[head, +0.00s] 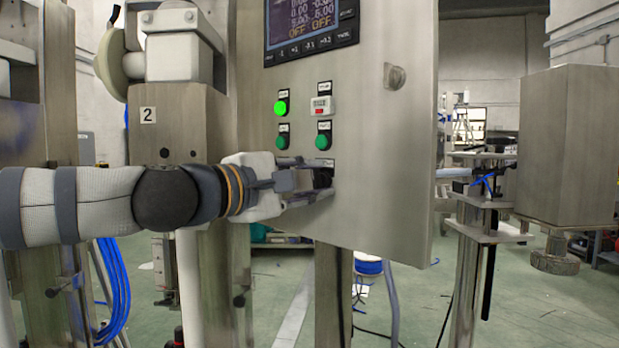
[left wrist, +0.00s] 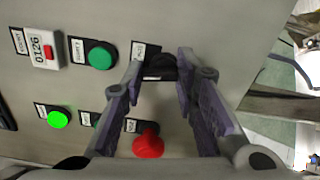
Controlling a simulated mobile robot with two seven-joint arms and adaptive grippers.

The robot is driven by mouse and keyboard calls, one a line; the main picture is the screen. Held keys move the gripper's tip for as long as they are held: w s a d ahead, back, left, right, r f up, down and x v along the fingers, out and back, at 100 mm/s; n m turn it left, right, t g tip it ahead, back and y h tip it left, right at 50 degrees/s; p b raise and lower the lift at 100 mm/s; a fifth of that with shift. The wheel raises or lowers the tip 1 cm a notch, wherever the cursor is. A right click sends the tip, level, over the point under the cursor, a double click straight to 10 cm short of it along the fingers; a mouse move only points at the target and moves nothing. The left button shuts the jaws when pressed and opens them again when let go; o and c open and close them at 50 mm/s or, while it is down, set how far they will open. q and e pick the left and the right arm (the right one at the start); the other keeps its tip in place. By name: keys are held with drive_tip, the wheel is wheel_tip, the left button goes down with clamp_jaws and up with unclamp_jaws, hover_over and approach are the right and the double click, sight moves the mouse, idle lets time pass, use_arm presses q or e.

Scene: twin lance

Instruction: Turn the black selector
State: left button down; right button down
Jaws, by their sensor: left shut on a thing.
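The black selector (left wrist: 160,68) sits on the face of the steel control panel (head: 385,150), below the green buttons in the head view. In the left wrist view it lies between my fingertips, beneath a small label. My left gripper (head: 318,180) reaches the panel from the left and is shut on the selector; it also shows in the left wrist view (left wrist: 157,82). In the head view the fingers cover much of the selector, so its turn angle is hard to tell. My right gripper is not in view.
Close by are a lit green button (head: 281,108), dark green buttons (head: 323,142) and a counter (head: 320,106). A red button (left wrist: 148,142) lies between my fingers in the left wrist view. A screen (head: 307,22) is above. A steel box (head: 567,145) stands at right.

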use_arm(q)
drive_tip(key=shift+m, duration=1)
drive_tip(key=c, duration=1.2)
unclamp_jaws()
drive_tip(key=shift+c, duration=0.2)
drive_tip(key=v, duration=1.2)
